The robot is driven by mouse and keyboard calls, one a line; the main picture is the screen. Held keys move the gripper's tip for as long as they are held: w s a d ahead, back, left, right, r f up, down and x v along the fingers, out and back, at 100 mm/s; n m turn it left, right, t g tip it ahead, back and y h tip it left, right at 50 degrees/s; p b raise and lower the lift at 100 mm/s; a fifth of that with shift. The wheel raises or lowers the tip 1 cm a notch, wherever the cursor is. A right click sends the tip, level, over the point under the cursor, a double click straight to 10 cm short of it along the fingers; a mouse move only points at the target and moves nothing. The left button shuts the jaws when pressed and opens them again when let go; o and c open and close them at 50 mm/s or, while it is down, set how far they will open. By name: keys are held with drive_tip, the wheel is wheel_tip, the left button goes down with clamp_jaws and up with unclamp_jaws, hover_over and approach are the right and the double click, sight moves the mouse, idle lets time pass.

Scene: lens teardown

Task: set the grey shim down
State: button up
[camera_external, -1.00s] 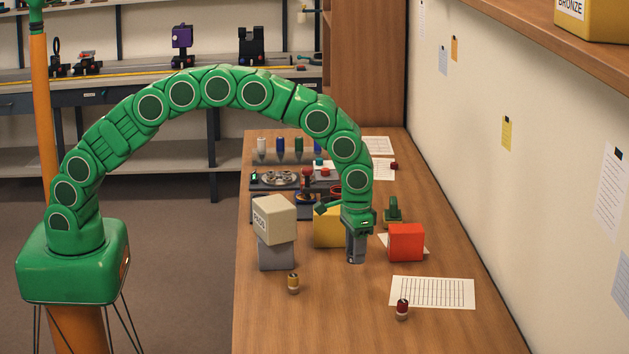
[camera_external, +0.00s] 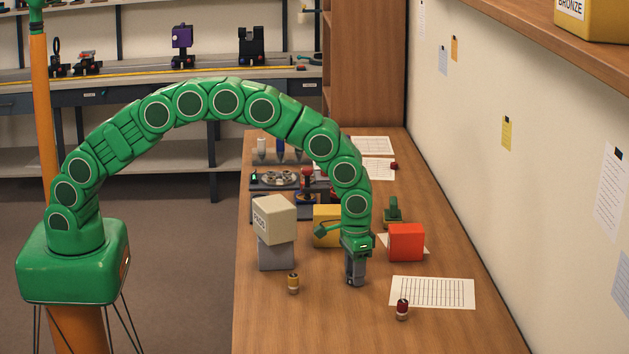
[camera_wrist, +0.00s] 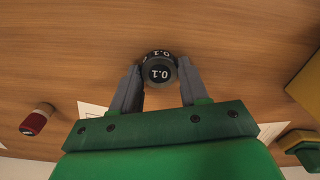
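The grey shim (camera_wrist: 159,72) is a small, dark grey round piece with a white 0.1 on its face and on its side. In the wrist view it sits between the fingertips of my gripper (camera_wrist: 160,73), which flank it closely on both sides. My gripper (camera_external: 355,282) points down low over the wooden bench in the external view, left of the red block and the lined sheet. The shim is too small to make out clearly there. I cannot tell whether its underside touches the bench.
A red block (camera_external: 406,242) and a lined sheet (camera_external: 432,292) are to the right. A beige block (camera_external: 273,219) rests on a grey block (camera_external: 276,254) to the left. Small yellow-banded (camera_external: 293,284) and red-topped (camera_external: 402,309) pieces stand nearer. The bench (camera_external: 330,325) is clear in front.

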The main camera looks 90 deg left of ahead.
drive_tip(key=o, duration=0.3)
drive_tip(key=shift+o, duration=0.2)
drive_tip(key=shift+r, duration=0.15)
wheel_tip(320, 180, up, 12)
drive_tip(key=f, duration=0.1)
drive_tip(key=s+a+r+m, duration=0.1)
drive_tip(key=s+a+r, duration=0.2)
drive_tip(key=s+r, duration=0.9)
drive_tip(key=s+a+r, duration=0.1)
drive_tip(key=s+a, duration=0.1)
drive_tip(key=s, duration=1.2)
drive_tip(key=s+a+r+m+g, duration=0.1)
drive_tip(key=s+a, duration=0.1)
drive_tip(key=s, duration=1.3)
drive_tip(key=s+a+r+m, duration=0.1)
drive_tip(key=s+a, duration=0.1)
drive_tip(key=s, duration=1.2)
drive_tip(key=shift+s+a+g, duration=0.15)
drive_tip(key=shift+a+g, duration=0.1)
drive_tip(key=shift+g, duration=0.15)
drive_tip(key=shift+o, duration=0.6)
drive_tip(key=shift+s+a, duration=0.1)
drive_tip(key=shift+s, duration=0.1)
